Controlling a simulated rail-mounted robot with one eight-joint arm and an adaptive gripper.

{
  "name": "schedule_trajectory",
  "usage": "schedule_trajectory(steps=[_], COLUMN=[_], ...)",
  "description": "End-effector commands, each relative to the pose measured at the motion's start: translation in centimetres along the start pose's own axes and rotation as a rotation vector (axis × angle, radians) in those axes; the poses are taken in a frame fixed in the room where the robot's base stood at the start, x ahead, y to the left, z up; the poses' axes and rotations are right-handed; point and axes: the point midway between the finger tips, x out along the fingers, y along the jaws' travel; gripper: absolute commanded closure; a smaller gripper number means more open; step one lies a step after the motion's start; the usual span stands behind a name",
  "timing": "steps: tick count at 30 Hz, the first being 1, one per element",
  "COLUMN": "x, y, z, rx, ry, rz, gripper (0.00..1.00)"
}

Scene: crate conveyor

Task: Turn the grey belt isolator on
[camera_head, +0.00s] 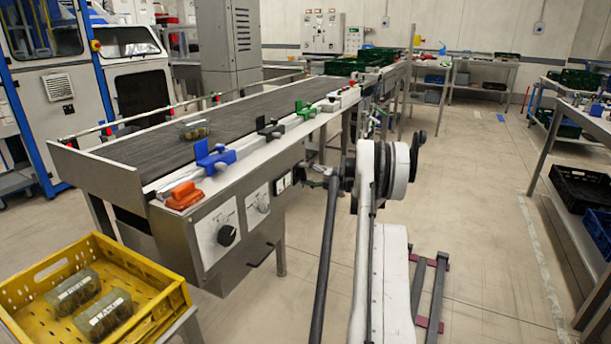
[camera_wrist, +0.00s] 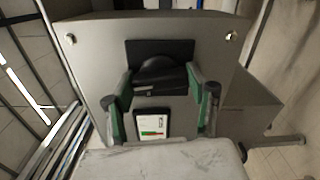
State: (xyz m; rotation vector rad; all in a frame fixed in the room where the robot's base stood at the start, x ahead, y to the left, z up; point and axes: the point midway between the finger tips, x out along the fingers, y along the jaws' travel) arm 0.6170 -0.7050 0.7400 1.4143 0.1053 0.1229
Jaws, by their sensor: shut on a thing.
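In the wrist view a dark rotary isolator knob (camera_wrist: 160,78) sits on a black plate on a grey metal panel. Its handle bar lies crosswise in the picture. My gripper (camera_wrist: 162,88) has one green-padded finger at each end of the bar and is shut on the knob. A small white label with green and red marks (camera_wrist: 152,125) is below the knob. In the head view my gripper (camera_head: 316,174) is at the side of the conveyor, where my arm hides the held knob.
The conveyor (camera_head: 240,115) carries a clear container (camera_head: 192,130) and coloured clamps along its near edge. Its side has a black dial (camera_head: 227,235) and a smaller dial (camera_head: 258,203). A yellow crate (camera_head: 150,270) stands at front left. The floor to the right is mostly clear.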

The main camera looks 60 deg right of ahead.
Motion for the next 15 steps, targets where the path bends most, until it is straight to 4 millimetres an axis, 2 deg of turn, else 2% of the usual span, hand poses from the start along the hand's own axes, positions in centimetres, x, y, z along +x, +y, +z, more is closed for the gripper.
schedule_trajectory(steps=[6, 15], x=[-0.06, -0.06], y=[-0.06, -0.06], z=[-0.03, -0.04], rx=[0.099, 0.152], ry=[0.001, 0.001], rz=[-0.001, -0.001], gripper=[0.75, 0.75])
